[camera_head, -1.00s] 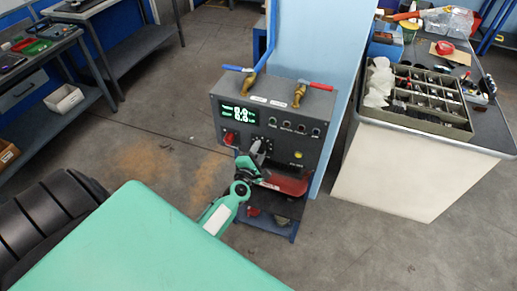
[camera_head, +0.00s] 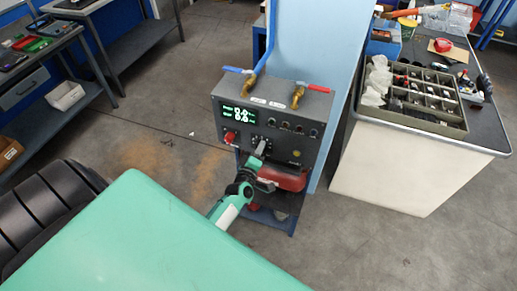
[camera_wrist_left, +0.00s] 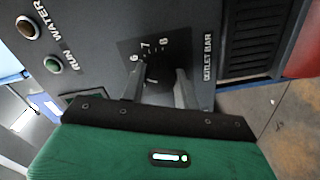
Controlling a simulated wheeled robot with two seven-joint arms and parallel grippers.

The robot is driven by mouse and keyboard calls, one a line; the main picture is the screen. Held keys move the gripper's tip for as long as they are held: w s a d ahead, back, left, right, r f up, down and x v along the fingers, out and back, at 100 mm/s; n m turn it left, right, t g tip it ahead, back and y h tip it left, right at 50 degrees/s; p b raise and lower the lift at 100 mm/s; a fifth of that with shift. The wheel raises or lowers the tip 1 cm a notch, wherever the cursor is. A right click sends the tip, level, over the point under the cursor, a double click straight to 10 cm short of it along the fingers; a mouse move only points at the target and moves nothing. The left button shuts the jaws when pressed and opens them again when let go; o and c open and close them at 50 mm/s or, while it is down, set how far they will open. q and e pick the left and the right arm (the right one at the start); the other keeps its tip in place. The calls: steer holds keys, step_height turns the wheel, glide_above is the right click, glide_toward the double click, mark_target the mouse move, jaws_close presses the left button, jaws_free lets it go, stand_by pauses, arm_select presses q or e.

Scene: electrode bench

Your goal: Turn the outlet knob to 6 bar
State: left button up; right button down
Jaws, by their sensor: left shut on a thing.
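The dark control box (camera_head: 240,135) stands before the pale blue column, with a lit green display (camera_head: 238,114) whose digits are too small to read surely. My left gripper (camera_head: 262,146) is at the outlet knob (camera_head: 263,148) on the box front. In the left wrist view, its two grey fingers (camera_wrist_left: 160,92) reach over the dial marked OUTLET BAR (camera_wrist_left: 208,58). The gripper is shut on the knob, which is mostly hidden. My right gripper is out of view.
A red knob (camera_head: 230,138) sits left of the dial. Blue (camera_head: 238,70) and red (camera_head: 319,89) valve handles top the box. A red object (camera_head: 285,179) lies below the gripper. A white bench (camera_head: 385,165) with a parts tray (camera_head: 440,127) stands right.

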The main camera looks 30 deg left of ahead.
arm_select(q)
steer(key=shift+m, duration=0.6)
steer(key=o, duration=1)
steer(key=b+v, duration=0.2)
steer(key=v, duration=1.1)
steer(key=shift+s+d+b, duration=0.1)
steer(key=shift+s+b, duration=0.25)
steer(key=shift+s, duration=0.05)
